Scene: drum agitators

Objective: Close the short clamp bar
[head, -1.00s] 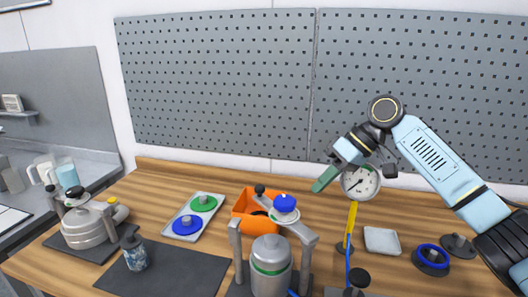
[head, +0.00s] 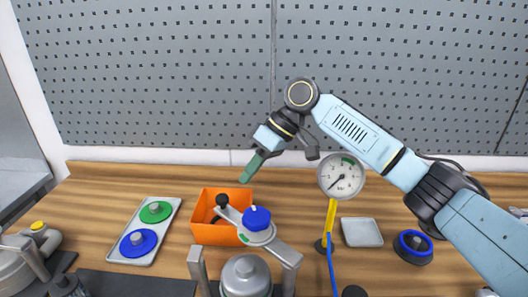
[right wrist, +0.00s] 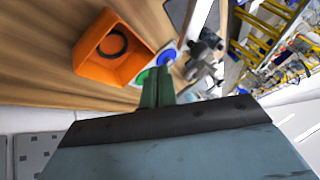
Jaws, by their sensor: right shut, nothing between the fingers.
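A grey clamp bar (head: 278,243) with a blue knob (head: 257,218) and a black ball at one end (head: 222,200) sits at the centre front. It slants from the right post of a grey frame (head: 199,270) towards the back left, swung away from the left post. A silver drum (head: 246,275) stands inside the frame. I cannot tell if this is the short bar. My right gripper (head: 247,173) is shut and empty, above and behind the bar and over the orange bin; its green fingers show together in the right wrist view (right wrist: 158,82). My left gripper is not in view.
An orange bin (head: 208,235) stands just behind the bar. A tray (head: 170,225) with green and blue discs lies left. A pressure gauge (head: 341,177) on a yellow stem, a pale dish (head: 361,232) and a blue-ringed black part (head: 413,246) stand right.

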